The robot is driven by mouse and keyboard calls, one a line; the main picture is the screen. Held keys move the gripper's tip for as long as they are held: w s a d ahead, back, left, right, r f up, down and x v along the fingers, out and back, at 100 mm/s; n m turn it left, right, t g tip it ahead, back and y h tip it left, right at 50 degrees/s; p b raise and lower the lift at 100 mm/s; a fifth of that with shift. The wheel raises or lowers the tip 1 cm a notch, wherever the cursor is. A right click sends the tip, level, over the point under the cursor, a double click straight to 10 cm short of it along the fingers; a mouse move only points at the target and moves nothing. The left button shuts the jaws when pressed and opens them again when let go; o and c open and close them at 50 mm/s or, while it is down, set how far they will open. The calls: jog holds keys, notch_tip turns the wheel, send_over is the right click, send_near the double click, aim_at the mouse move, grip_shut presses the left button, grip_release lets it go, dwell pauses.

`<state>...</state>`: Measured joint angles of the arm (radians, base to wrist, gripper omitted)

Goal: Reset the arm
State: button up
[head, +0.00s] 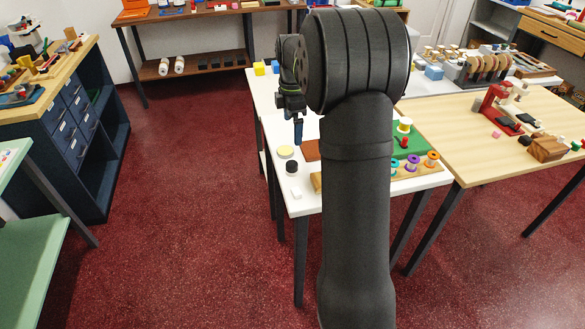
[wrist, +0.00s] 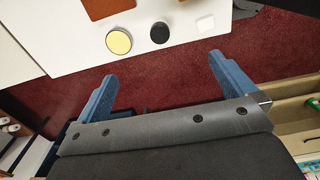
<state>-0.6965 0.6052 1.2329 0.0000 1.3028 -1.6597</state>
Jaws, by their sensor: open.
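My gripper (head: 298,130) shows in the head view at the left side of the white table (head: 304,205), pointing down with blue fingers. In the wrist view my gripper (wrist: 165,75) has its two blue fingers spread wide apart with nothing between them. The fingertips lie in the picture over the red floor, beside the table's edge. My own dark arm covers much of the table in the head view.
A pale yellow disc (head: 285,152), a black round piece (head: 292,167), a white block (head: 296,192) and a brown square (head: 312,150) lie on the table near my gripper. A green board (head: 412,140) is right of my arm. Red floor (head: 190,200) is clear at left.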

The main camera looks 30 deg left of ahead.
notch_tip(320, 180, up, 3)
jog(key=shift+f, duration=0.1)
